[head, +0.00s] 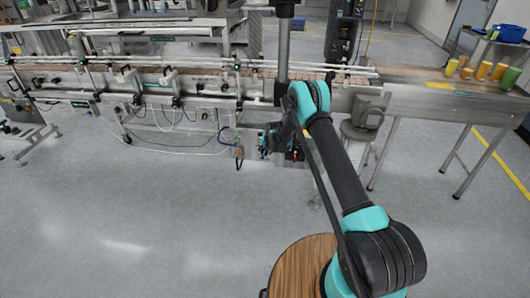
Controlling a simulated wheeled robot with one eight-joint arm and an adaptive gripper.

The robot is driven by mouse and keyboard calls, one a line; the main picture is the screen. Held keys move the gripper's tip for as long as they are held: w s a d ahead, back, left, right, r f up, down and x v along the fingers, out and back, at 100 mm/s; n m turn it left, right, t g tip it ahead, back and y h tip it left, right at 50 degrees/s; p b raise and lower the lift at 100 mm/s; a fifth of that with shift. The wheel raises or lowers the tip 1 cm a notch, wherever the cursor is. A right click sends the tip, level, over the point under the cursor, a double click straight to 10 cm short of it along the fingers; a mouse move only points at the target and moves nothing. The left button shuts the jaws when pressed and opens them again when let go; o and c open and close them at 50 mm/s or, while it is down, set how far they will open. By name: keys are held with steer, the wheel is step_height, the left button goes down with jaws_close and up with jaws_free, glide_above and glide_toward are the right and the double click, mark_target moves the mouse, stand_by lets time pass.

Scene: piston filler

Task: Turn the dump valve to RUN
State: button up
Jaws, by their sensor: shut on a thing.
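My arm reaches forward and down to the low front of the conveyor machine. My gripper (269,144) is at its far end, small and dark, in front of a low panel (283,158) below the conveyor. It is shut on a small part there, which looks to be the dump valve's handle. The gripper and wrist hide most of the valve, so its position and any RUN mark cannot be read. Small blue and red spots show around the gripper.
The long conveyor (190,80) with rails runs across the view. A grey motor housing (359,134) hangs right of my arm. Yellow and green containers (483,70) and a blue bin (511,33) stand at the far right. Hoses hang left of the gripper. The near floor is clear.

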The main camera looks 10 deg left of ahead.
steer(key=shift+d+y, duration=0.2)
steer(key=shift+y, duration=0.2)
steer(key=shift+c, duration=0.3)
steer(key=shift+y, duration=0.3)
steer(key=o, duration=1.2)
steer(key=shift+c, duration=0.2)
steer(key=v, duration=1.2)
steer(key=shift+s+f, duration=0.1)
steer(key=shift+c, duration=0.4)
